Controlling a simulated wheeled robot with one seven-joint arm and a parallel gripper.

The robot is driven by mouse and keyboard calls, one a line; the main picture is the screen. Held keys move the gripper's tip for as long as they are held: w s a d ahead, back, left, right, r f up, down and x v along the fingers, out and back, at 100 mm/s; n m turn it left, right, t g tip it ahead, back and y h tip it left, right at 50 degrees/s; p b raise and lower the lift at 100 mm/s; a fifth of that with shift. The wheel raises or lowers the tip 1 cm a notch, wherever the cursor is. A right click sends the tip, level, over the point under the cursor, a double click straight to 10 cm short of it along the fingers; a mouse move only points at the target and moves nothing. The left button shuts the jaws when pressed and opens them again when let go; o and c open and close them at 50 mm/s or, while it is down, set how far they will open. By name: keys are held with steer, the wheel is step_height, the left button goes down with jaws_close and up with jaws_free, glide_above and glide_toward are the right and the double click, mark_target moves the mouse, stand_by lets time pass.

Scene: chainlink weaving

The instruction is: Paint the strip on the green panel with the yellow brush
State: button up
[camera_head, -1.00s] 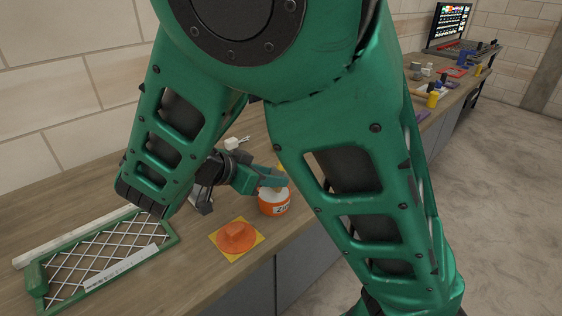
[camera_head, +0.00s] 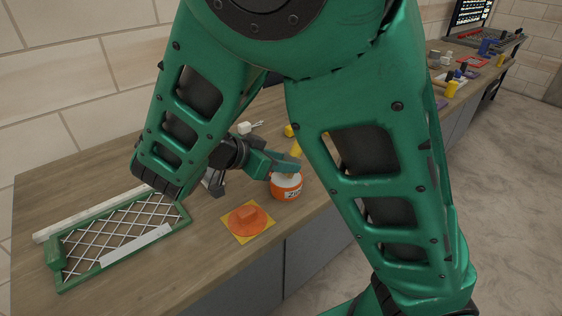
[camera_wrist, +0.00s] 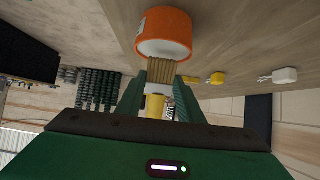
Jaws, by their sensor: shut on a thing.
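The yellow brush (camera_head: 296,149) is held in my gripper (camera_head: 285,166), which is shut on it; its yellow handle (camera_wrist: 155,106) and tan bristles (camera_wrist: 166,67) show in the wrist view. The bristles point at the open top of an orange can (camera_head: 286,188) with a white label, also in the wrist view (camera_wrist: 163,32). I cannot tell how far they reach inside. The green panel (camera_head: 176,228), a frame with a white crossed lattice, lies on the counter at the left. A pale strip (camera_head: 137,245) runs along its near side.
An orange cap-like piece (camera_head: 246,219) on a yellow square lies between can and panel, near the counter's front edge. A small white object (camera_head: 244,128) and a yellow one (camera_head: 289,131) stand behind. Tools lie farther along the counter at the right.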

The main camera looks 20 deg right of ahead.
mark_target(296, 145)
steer(key=shift+f, duration=0.5)
stand_by(1.2)
steer(key=shift+r, duration=3.55)
